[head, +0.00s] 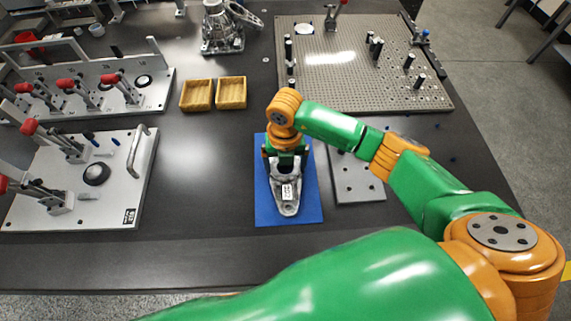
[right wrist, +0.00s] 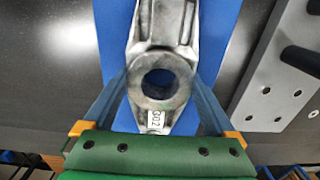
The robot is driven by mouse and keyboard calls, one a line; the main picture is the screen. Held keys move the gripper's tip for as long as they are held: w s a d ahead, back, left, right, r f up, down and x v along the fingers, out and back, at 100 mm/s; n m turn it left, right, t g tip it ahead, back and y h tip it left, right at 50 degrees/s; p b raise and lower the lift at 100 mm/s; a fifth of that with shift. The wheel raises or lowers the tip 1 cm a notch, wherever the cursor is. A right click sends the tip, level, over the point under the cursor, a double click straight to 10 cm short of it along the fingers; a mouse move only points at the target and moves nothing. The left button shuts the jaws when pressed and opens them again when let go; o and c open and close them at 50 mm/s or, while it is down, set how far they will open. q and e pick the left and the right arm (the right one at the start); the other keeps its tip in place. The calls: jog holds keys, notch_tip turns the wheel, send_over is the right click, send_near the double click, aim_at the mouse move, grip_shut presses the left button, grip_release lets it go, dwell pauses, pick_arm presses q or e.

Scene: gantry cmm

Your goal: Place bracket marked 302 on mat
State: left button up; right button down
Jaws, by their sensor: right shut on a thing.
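The bracket (head: 287,200) is a grey metal casting with a white label. It is over the blue mat (head: 262,207), with its long axis along the mat. In the right wrist view the bracket (right wrist: 162,30) shows a round hole, and its label seems to read 302. The blue mat (right wrist: 222,25) lies beneath it there. My right gripper (head: 286,160) points down over the mat's far half. In the right wrist view its two fingers (right wrist: 162,88) are closed on both sides of the bracket's ring. I cannot tell whether the bracket touches the mat. My left gripper is not in view.
A grey plate with holes (head: 355,180) lies close right of the mat. Two wooden trays (head: 197,95) stand behind left. Clamp fixtures (head: 85,180) fill the left side. A large perforated plate (head: 350,85) with posts is at the back. The table's front strip is clear.

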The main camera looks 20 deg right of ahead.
grip_release()
notch_tip(320, 180, up, 12)
dwell(0.3)
jog(key=shift+s, duration=0.1)
